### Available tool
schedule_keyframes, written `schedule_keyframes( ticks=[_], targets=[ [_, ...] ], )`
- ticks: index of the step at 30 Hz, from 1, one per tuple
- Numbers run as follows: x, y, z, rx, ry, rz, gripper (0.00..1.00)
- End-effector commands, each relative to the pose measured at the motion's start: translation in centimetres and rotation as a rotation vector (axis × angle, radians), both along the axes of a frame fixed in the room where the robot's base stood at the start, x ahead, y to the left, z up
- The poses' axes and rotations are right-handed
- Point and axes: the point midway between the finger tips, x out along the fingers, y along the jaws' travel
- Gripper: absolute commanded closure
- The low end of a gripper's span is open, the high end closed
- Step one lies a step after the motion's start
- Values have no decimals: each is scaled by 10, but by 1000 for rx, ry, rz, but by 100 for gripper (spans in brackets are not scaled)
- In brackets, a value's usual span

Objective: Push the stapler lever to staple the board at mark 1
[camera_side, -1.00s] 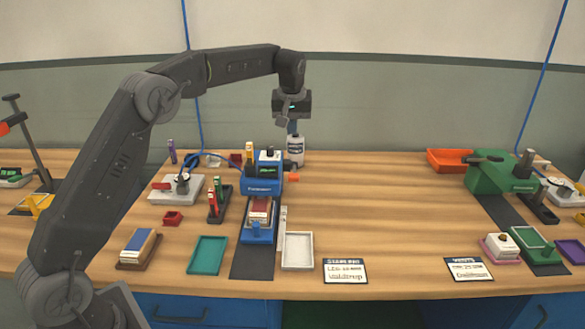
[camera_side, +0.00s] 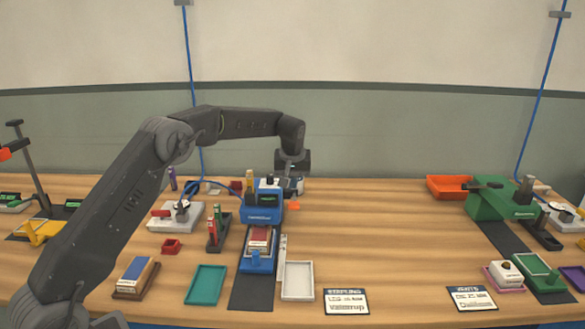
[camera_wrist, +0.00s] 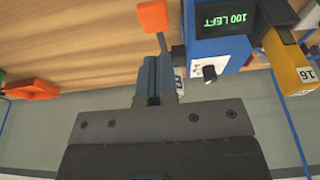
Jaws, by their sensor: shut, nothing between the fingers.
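The blue stapler (camera_side: 262,208) stands left of centre on the bench. Its lever ends in an orange tip (camera_side: 292,206) on the right side. In the wrist view the orange lever tip (camera_wrist: 152,17) is at the top, and the stapler body (camera_wrist: 215,48) shows a display (camera_wrist: 222,22) reading "100 LEFT". The board (camera_side: 259,238), with a red top, lies in a blue sled (camera_side: 256,264) on the dark track before the stapler. Mark 1 cannot be made out. My gripper (camera_side: 291,178) is shut and empty, above and behind the lever; its fingers (camera_wrist: 153,75) look apart from the tip.
A pale strip (camera_side: 282,258) and a white tray (camera_side: 298,281) lie right of the track. A teal tray (camera_side: 206,285) is left. A yellow part (camera_wrist: 287,62) stands by the stapler. The bench middle is clear; a green machine (camera_side: 502,203) is right.

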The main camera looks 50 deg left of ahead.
Motion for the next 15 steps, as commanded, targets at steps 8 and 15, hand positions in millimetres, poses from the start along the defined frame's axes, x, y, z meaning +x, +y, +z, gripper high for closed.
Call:
schedule_keyframes(
  ticks=[8, 15],
  targets=[
    [-1, -1, -40, -1, 2, 0, 100],
    [-2, -2, -48, 0, 0, 1, 100]
  ],
)
